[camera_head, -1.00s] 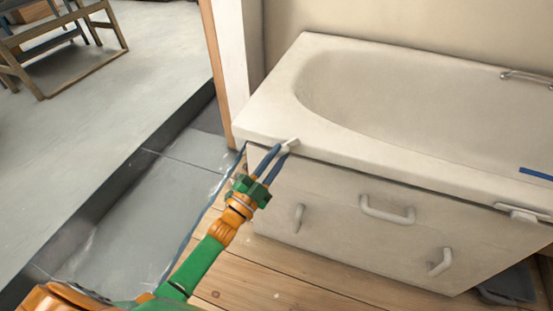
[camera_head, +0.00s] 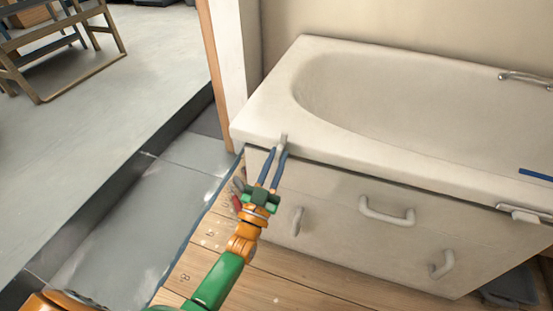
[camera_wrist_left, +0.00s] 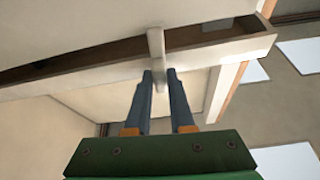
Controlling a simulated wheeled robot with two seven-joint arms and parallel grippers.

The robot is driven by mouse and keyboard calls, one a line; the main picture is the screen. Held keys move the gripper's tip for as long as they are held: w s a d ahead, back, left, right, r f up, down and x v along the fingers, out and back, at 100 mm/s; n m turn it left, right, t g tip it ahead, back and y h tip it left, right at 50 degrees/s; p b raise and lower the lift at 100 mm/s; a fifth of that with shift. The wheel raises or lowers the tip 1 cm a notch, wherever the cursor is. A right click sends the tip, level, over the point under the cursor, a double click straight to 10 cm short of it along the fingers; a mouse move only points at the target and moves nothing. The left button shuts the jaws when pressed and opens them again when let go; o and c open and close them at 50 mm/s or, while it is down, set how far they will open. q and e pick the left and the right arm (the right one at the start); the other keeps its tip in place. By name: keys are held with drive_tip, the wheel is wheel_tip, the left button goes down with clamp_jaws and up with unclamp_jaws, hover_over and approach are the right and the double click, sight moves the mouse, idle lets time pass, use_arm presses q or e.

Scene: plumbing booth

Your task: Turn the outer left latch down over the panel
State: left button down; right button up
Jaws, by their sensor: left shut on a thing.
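The outer left latch (camera_head: 283,140) is a small pale bar at the bathtub's front rim, near its left corner. My left gripper (camera_head: 279,152) is shut on it, with the blue fingertips at the latch's end. In the left wrist view the latch (camera_wrist_left: 156,44) stands crosswise over a dark gap and a pale rail, and the fingertips (camera_wrist_left: 159,74) close around its near end. The white front panel (camera_head: 335,215) with several handles sits under the rim. My right gripper is not in view.
The bathtub (camera_head: 400,95) fills the back right. Another latch (camera_head: 520,211) is at the rim on the right, near a blue strip (camera_head: 536,174). A wooden post (camera_head: 216,75) stands left of the tub. Wooden flooring (camera_head: 285,285) lies in front.

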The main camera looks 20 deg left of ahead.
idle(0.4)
use_arm(q)
drive_tip(key=c, duration=0.8)
unclamp_jaws()
drive_tip(key=shift+s+f, duration=0.1)
drive_tip(key=shift+s, duration=0.05)
drive_tip(key=v, duration=0.6)
drive_tip(key=shift+s+f+p, duration=0.15)
drive_tip(key=shift+s+p, duration=0.25)
drive_tip(key=shift+p, duration=0.05)
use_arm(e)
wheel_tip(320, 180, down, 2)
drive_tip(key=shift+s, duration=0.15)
